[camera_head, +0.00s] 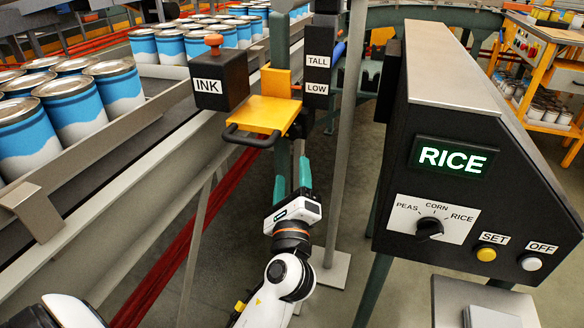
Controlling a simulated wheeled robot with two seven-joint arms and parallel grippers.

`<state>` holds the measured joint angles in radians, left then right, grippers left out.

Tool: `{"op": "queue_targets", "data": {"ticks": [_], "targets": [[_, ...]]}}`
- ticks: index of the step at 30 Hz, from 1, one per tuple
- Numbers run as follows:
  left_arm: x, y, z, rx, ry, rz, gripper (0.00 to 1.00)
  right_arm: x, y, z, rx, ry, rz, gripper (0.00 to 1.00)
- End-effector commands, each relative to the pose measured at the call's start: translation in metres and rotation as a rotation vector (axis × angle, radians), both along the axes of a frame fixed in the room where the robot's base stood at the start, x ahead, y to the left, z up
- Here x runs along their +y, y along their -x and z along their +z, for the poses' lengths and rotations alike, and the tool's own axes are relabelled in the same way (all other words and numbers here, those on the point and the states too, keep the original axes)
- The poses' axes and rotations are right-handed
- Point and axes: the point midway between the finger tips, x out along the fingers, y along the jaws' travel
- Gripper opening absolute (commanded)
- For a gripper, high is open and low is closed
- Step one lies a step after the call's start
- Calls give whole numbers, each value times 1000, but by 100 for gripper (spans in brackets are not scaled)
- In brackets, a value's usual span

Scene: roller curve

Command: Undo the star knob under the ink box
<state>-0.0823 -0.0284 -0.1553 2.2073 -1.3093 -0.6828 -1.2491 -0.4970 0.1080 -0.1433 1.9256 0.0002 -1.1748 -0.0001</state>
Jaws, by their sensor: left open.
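The black ink box (222,88) with a white INK label stands upper left of centre, beside the can conveyor. A red-brown knob (213,40) sits on its top. A yellow-orange bracket (264,113) with a black loop handle (252,138) is attached to its right. I cannot make out a star knob under the box; the underside is hidden from this view. My left gripper (292,180) is open and empty, its two teal fingers pointing up, below the bracket and handle and apart from them in the picture. My right gripper is not in view.
Rows of blue-and-white cans (63,115) fill the conveyor at left, behind a metal rail (120,200). A post with TALL and LOW labels (318,62) stands right of the bracket. A black control panel (460,120) reading RICE takes up the right side.

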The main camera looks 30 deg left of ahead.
Motion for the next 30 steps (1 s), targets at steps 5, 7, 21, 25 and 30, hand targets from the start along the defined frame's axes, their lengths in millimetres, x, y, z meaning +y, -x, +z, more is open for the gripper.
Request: {"op": "queue_targets", "data": {"ticks": [5, 7, 21, 25, 30], "targets": [[-1, 1, 0, -1, 0, 1, 64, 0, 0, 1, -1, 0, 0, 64], [-1, 1, 0, 0, 0, 0, 64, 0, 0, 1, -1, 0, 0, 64], [27, 12, -14, 149, -613, 1, 64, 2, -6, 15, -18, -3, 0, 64], [30, 4, -9, 149, -619, 1, 64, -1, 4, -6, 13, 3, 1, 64], [37, -18, 2, 147, -618, 1, 64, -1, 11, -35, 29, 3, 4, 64]]}}
